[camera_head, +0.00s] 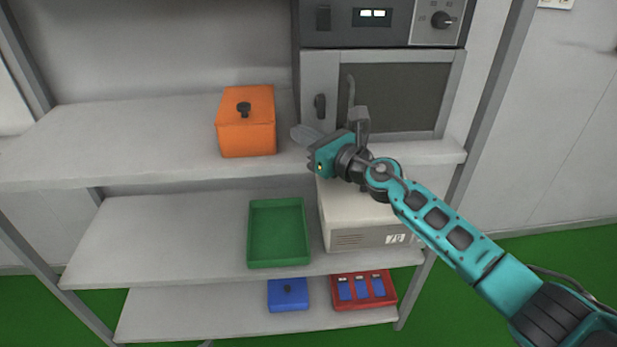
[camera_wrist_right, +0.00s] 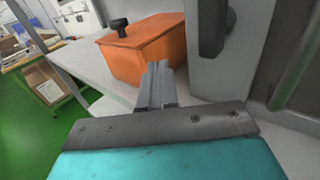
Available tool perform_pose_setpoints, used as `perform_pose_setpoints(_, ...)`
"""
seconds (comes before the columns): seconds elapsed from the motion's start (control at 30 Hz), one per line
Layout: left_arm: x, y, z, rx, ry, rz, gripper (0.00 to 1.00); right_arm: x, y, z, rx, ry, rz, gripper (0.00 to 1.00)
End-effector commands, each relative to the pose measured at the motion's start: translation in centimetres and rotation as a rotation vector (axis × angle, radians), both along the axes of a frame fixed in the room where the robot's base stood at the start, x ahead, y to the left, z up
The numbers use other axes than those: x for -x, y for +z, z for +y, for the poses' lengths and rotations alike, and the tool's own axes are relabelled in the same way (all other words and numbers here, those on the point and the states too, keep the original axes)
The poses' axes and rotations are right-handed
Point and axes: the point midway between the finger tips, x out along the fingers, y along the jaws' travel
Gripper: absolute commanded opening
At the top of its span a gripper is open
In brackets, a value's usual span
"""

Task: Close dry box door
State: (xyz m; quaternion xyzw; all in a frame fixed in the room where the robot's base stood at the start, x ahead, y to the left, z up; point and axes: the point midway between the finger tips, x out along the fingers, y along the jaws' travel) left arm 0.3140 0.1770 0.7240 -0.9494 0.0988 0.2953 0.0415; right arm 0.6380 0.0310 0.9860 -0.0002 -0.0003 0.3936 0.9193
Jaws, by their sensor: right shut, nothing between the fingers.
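The dry box (camera_head: 336,37) stands on the top shelf at the back right. Its grey-framed door (camera_head: 447,95) has a dark window and looks flush or nearly flush with the front; I cannot tell whether it is fully shut. A dark handle (camera_head: 320,105) is on the left part of the front and also shows in the right wrist view (camera_wrist_right: 213,27). My right gripper (camera_head: 303,134) is shut and empty, just below and left of that handle, in front of the box. Its fingers (camera_wrist_right: 157,84) are together in the wrist view. My left gripper is not in view.
An orange lidded box (camera_head: 247,137) sits left of the gripper on the top shelf (camera_head: 120,140). Lower shelves hold a green tray (camera_head: 278,263), a beige instrument (camera_head: 368,238), a blue box (camera_head: 288,297) and a red tray (camera_head: 364,303). The left of the top shelf is clear.

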Motion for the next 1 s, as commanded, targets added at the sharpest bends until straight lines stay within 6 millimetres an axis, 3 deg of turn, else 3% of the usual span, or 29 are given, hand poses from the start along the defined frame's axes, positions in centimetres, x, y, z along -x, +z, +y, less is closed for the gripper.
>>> perform_pose_setpoints(0.07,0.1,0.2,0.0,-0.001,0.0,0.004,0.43,0.2,0.2,-0.4,0.003,0.0,0.0,0.0)
perform_pose_setpoints(0.2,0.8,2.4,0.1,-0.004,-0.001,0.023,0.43,3.5,0.6,-0.9,0.003,0.001,0.003,0.0)
perform_pose_setpoints(0.4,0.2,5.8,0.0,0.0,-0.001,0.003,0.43,7.9,0.6,-1.4,0.001,0.002,0.003,0.0)
perform_pose_setpoints(1.0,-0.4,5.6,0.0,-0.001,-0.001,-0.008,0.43,10.2,-0.3,-1.6,-0.037,-0.007,0.037,0.0)
